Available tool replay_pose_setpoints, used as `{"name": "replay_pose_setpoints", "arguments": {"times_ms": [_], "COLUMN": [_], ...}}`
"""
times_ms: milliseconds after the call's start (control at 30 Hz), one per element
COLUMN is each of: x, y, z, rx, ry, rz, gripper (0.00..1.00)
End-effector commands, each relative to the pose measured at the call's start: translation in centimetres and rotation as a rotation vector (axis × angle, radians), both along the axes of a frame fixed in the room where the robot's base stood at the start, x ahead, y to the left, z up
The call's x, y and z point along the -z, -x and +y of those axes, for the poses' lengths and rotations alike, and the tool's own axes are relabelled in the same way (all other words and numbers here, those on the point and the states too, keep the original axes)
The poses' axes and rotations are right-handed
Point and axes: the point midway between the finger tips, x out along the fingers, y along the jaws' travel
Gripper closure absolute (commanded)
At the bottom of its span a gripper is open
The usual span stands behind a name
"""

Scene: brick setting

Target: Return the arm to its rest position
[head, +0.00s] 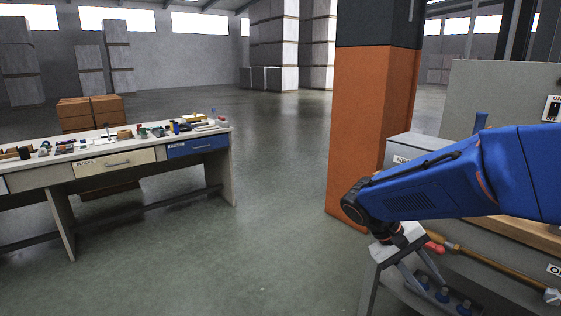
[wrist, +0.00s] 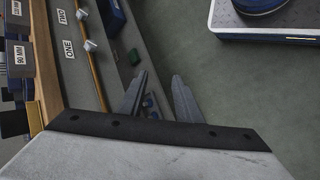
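My blue arm (head: 450,185) reaches in from the right in the head view, bent down at the wrist. My gripper (wrist: 160,76) points downward. In the wrist view its two dark fingers stand apart with nothing held between them; grey floor and part of a blue item show behind them.
The right-hand workbench has a wooden edge (wrist: 44,62) and labels "ONE" and "TWO" beside the gripper. An orange pillar (head: 368,130) stands behind the arm. A table (head: 45,178) with drawers and small items is at left. The floor (head: 270,240) between is clear.

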Motion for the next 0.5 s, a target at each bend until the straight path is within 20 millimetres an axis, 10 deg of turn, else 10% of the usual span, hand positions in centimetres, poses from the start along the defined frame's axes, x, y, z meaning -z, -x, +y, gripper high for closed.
{"name": "replay_pose_setpoints", "arguments": {"times_ms": [500], "x": [-0.2], "y": [7.9], "z": [1.9], "rx": [-0.071], "ry": [-0.397], "rz": [-0.222], "gripper": [0.69]}}
